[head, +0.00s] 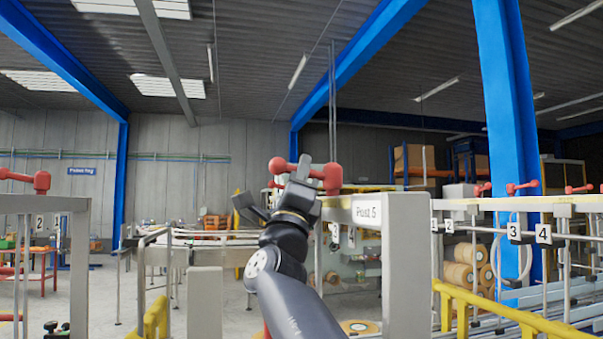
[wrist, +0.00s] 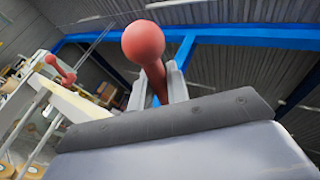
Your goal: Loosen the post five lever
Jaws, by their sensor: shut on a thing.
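The post five lever (head: 331,178) is red with ball ends and sits on top of the grey post labelled "Post 5" (head: 405,265). In the head view my gripper (head: 303,170) is at the left arm of this lever, with the ball end showing to the left of the fingers. In the wrist view the red ball (wrist: 143,42) of the lever stands up close to the camera, and its rod runs down between the two grey fingers (wrist: 160,85) of my gripper. The fingers are shut on the rod. The far end of the lever is hidden in the wrist view.
Another red lever (head: 40,181) tops a post at the left. More red levers (head: 522,187) stand on the numbered rail at the right. A yellow bar (head: 510,315) crosses the lower right. A blue column (head: 511,120) rises behind.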

